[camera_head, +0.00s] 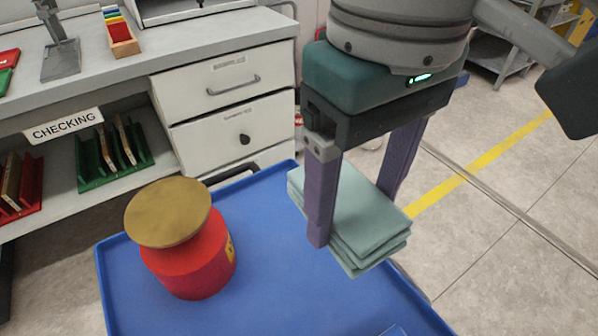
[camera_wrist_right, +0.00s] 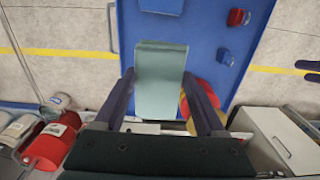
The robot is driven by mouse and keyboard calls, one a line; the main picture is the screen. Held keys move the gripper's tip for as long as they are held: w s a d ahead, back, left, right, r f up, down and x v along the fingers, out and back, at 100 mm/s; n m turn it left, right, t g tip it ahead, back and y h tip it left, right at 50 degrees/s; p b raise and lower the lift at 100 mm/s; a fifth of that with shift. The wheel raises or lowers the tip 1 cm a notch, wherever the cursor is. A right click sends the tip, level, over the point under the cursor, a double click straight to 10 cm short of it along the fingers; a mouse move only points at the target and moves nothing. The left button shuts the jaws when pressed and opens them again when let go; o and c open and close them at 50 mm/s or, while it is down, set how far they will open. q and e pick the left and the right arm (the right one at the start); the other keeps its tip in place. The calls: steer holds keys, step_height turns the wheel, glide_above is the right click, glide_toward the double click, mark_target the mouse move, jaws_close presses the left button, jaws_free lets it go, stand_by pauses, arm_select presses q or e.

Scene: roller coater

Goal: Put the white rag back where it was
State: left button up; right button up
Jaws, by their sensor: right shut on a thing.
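A folded, layered pale grey-green cloth (camera_head: 365,225), which I take as the white rag, is between the fingers of my right gripper (camera_head: 355,225). My right gripper points down and is shut on it. In the right wrist view the cloth (camera_wrist_right: 160,80) lies between the two dark fingers (camera_wrist_right: 163,95). It shows over the right side of the blue tray top (camera_head: 265,290); its height above the tray is hard to tell. Two dark prongs at the right edge of the right wrist view (camera_wrist_right: 310,71) may be my left gripper; their opening is unclear.
A red can with a brass-coloured lid (camera_head: 168,212) stands on the tray, left of the cloth. The tray also bears small red (camera_wrist_right: 238,17) and blue (camera_wrist_right: 225,57) things. A drawer bench (camera_head: 225,85) with a CHECKING shelf (camera_head: 62,127) stands behind. The tray's front middle is clear.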

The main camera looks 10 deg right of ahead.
steer(key=b, duration=0.4)
glide_above(332, 305)
step_height(332, 305, down, 16)
steer(key=shift+f, duration=0.1)
steer(key=shift+f+b, duration=0.75)
steer(key=shift+f, duration=1.35)
steer(key=o, duration=1.2)
steer(key=shift+f, duration=0.1)
steer(key=shift+c, duration=0.2)
step_height(332, 305, up, 12)
steer(key=p, duration=0.4)
steer(key=s+a+t+y, duration=0.2)
steer(key=s+a+y, duration=0.1)
steer(key=s+a, duration=0.15)
steer(key=s+d+m+t+h, duration=0.1)
steer(key=s+d, duration=0.2)
steer(key=d, duration=0.3)
steer(key=s+d+m+h, duration=0.1)
steer(key=s+d+h, duration=0.1)
steer(key=d, duration=0.5)
steer(key=shift+s+d+f+t, duration=0.25)
steer(key=shift+s+t, duration=0.15)
steer(key=shift+s, duration=0.5)
